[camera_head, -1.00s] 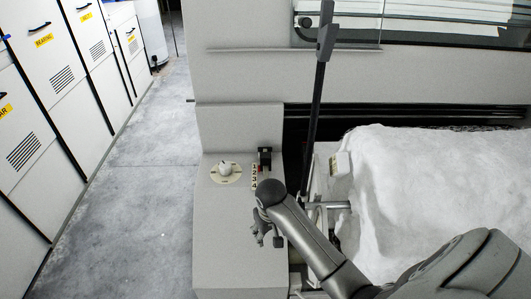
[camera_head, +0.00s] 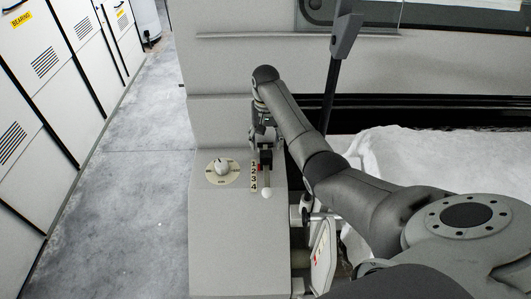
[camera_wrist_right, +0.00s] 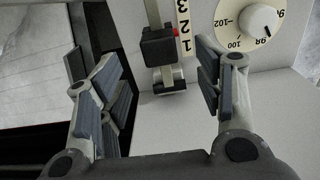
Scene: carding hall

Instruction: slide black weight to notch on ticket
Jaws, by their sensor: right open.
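In the head view my right gripper (camera_head: 262,134) is at the weight's far end. I cannot make out a readable ticket. My left gripper is out of view.
A white dial with a knob (camera_head: 222,168) is left of the number scale. A white ball (camera_head: 267,193) is at the bar's near end. A dark upright lever (camera_head: 332,90) and white fibre (camera_head: 400,150) are at right. Open floor (camera_head: 130,170) lies left.

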